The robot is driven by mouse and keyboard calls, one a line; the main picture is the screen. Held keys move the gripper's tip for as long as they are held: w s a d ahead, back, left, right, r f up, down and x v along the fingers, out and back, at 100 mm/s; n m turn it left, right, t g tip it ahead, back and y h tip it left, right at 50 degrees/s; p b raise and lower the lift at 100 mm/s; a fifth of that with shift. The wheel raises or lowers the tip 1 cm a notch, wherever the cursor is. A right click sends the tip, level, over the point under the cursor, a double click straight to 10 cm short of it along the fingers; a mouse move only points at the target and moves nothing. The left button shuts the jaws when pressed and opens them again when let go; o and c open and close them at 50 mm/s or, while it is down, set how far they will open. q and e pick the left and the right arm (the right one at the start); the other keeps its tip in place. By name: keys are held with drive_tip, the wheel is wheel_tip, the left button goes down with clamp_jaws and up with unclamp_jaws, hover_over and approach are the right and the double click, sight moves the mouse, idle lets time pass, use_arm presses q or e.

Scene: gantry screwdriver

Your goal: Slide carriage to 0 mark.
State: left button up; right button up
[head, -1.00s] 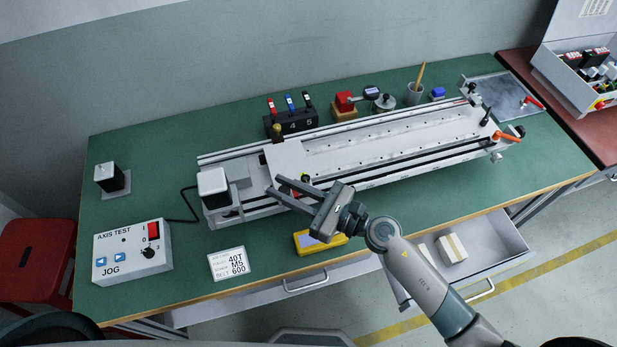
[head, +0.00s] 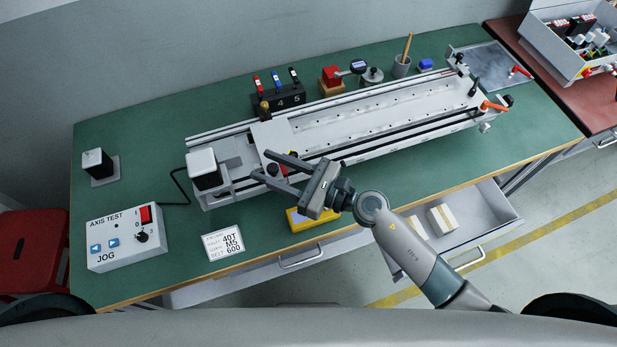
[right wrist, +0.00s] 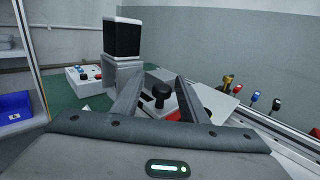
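The carriage (head: 268,136) is a pale grey plate across the rails of the long gantry (head: 375,122), near its left end by the motor block (head: 203,168). A black knob (head: 272,170) is at its front side; the knob also shows in the right wrist view (right wrist: 163,91), with red parts below it. My right gripper (head: 259,163) is open, its two fingers on either side of the knob. I cannot tell whether they touch it. The scale and its 0 mark are not readable. My left gripper is not in view.
The jog box (head: 126,236), a white label card (head: 224,243) and a yellow device (head: 312,219) lie in front of the gantry. A bit holder (head: 278,97) and a grey cup (head: 401,67) stand behind it. An open drawer (head: 490,218) juts out at the front right.

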drive_tip(key=shift+d, duration=0.1)
use_arm(q)
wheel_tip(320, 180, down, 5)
drive_tip(key=b, duration=0.5)
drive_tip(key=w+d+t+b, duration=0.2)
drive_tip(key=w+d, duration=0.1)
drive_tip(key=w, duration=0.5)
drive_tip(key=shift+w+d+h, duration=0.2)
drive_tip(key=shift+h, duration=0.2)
use_arm(e)
drive_tip(key=v, duration=1.7)
drive_tip(key=shift+s, duration=0.2)
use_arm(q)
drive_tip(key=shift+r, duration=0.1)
